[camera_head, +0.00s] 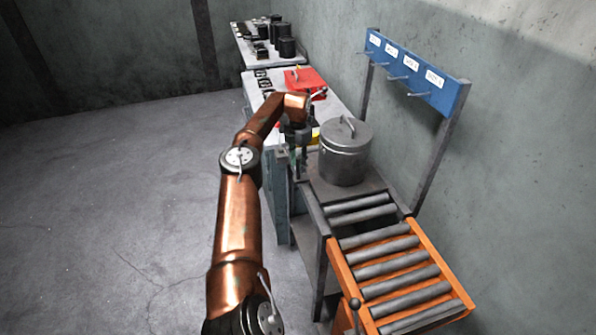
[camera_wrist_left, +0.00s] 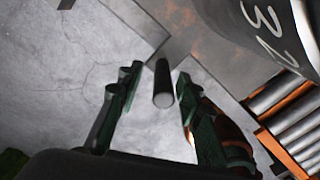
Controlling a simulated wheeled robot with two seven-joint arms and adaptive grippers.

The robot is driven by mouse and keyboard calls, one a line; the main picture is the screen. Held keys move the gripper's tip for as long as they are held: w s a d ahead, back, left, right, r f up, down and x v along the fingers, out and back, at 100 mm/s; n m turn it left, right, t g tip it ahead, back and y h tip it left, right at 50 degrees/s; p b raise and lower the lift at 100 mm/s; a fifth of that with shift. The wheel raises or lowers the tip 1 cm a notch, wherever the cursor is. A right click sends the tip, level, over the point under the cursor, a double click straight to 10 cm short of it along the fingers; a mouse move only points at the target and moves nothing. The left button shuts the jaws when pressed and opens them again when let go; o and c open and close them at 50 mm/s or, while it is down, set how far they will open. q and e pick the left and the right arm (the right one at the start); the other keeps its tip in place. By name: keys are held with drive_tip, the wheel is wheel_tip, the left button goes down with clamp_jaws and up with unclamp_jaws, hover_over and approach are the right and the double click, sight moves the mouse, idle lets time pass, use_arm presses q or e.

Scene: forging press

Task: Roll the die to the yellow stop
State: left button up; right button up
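The die appears to be the grey metal cylinder (camera_head: 344,160) with a handle on top, standing upright on the dark stand. In the left wrist view a curved dark wall marked "32" (camera_wrist_left: 262,28) at the upper right looks like its side. My left gripper (camera_head: 297,140) is just left of the cylinder. In the wrist view its fingers (camera_wrist_left: 158,82) are open, with a short dark round bar (camera_wrist_left: 163,88) showing between them; contact is not visible. A small yellow patch (camera_head: 315,133) shows behind the gripper, mostly hidden; I cannot tell if it is the stop. My right gripper is out of view.
An orange-framed roller section (camera_head: 336,262) adjoins the stand's rollers (camera_head: 362,214) at the front right. A blue rack (camera_head: 420,75) with hooks stands along the wall. Behind are a workbench with a red item (camera_head: 305,79) and a farther table (camera_head: 243,45). The floor at left is clear.

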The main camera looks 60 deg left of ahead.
use_arm(q)
wheel_tip(320, 180, up, 8)
drive_tip(key=shift+f, duration=0.15)
drive_tip(key=shift+f, duration=0.1)
